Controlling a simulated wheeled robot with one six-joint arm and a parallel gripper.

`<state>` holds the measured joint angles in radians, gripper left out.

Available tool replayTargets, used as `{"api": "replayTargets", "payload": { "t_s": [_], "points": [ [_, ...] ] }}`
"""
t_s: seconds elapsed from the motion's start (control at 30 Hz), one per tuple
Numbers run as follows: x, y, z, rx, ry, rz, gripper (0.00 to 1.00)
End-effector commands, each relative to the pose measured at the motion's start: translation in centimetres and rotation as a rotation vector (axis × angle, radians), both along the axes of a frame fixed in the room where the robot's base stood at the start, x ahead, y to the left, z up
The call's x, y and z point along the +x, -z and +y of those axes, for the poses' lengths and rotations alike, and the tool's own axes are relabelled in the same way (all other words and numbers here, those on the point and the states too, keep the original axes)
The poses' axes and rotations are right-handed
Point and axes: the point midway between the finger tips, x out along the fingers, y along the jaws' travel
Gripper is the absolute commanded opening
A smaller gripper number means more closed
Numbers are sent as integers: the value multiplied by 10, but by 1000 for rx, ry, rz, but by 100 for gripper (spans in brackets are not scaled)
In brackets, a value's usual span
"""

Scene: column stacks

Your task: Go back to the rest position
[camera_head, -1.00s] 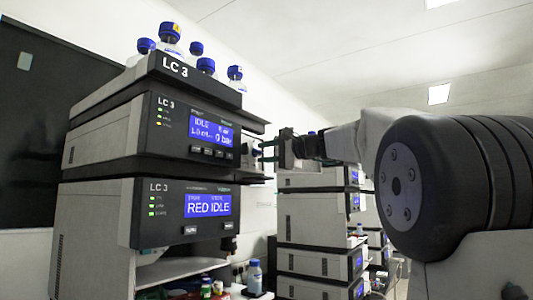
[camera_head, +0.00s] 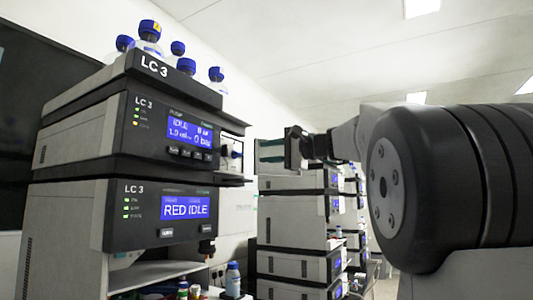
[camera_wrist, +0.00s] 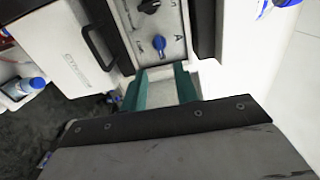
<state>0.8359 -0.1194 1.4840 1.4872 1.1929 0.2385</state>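My gripper (camera_head: 272,156) is in the middle of the head view, just right of the LC 3 stack and apart from it in the picture. Its two teal fingers also show in the wrist view (camera_wrist: 162,88). They stand apart with a clear gap and nothing held between them. My arm reaches in from the right of the head view. The LC 3 stack (camera_head: 75,125) stands at the left. Its upper screen reads idle and its lower screen (camera_head: 186,208) reads RED IDLE. A panel with a blue knob (camera_wrist: 158,42) lies beyond the fingers in the wrist view.
Several blue-capped bottles (camera_head: 149,32) stand on top of the LC 3 stack. A second instrument stack (camera_head: 290,215) stands behind, below my gripper in the picture. Small bottles (camera_head: 232,278) sit on a low shelf. The space above my gripper looks clear.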

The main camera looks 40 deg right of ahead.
Motion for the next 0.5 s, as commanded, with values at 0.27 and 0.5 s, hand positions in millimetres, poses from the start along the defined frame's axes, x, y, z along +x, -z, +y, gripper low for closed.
{"api": "replayTargets", "payload": {
  "t_s": [0.27, 0.5],
  "points": [
    [0, 0, 0, 0, 0, 0, 30],
    [3, 46, -8, -83, 14, 104, 30]
  ]
}}
